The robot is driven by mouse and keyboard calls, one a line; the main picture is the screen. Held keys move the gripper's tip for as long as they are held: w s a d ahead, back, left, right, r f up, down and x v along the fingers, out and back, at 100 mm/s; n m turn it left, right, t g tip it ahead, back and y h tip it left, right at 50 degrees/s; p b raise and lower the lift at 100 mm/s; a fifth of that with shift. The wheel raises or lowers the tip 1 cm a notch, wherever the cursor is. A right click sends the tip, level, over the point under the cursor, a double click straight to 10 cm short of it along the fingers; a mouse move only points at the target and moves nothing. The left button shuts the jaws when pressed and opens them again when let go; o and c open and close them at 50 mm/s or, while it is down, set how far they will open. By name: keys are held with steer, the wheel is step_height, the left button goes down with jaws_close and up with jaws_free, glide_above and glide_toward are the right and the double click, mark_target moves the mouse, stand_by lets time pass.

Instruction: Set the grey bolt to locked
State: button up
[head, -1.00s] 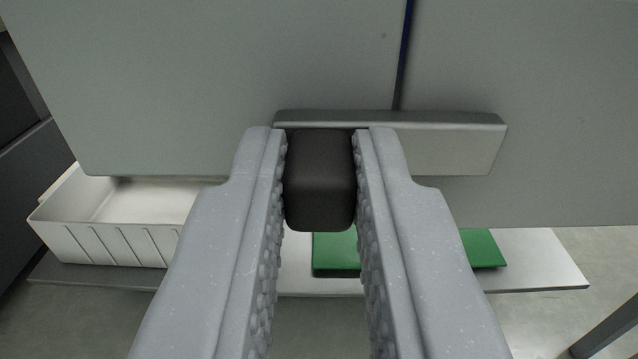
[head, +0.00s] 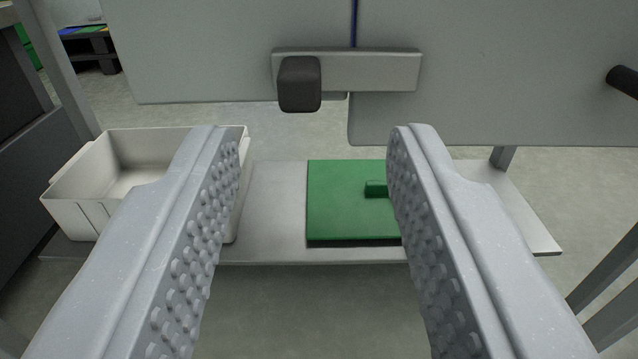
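The grey bolt (head: 375,72) is a horizontal bar on the grey panels, with a dark block-shaped knob (head: 300,84) at its left end. The bar lies across the dark blue gap between the left panel (head: 230,40) and the right panel (head: 480,70), covering part of both. My gripper (head: 313,140) is open and empty. Its two textured fingers are wide apart, below and in front of the knob, not touching it.
A shelf (head: 275,210) below the panels carries a white bin (head: 75,215) at left and a green plate (head: 345,220) with a small raised handle. A dark round handle (head: 622,80) sticks out at the right. Grey posts stand at both sides.

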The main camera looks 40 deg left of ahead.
steer(key=p+v, duration=0.1)
steer(key=v, duration=0.6)
steer(key=shift+s+d, duration=0.15)
steer(key=shift+d, duration=0.1)
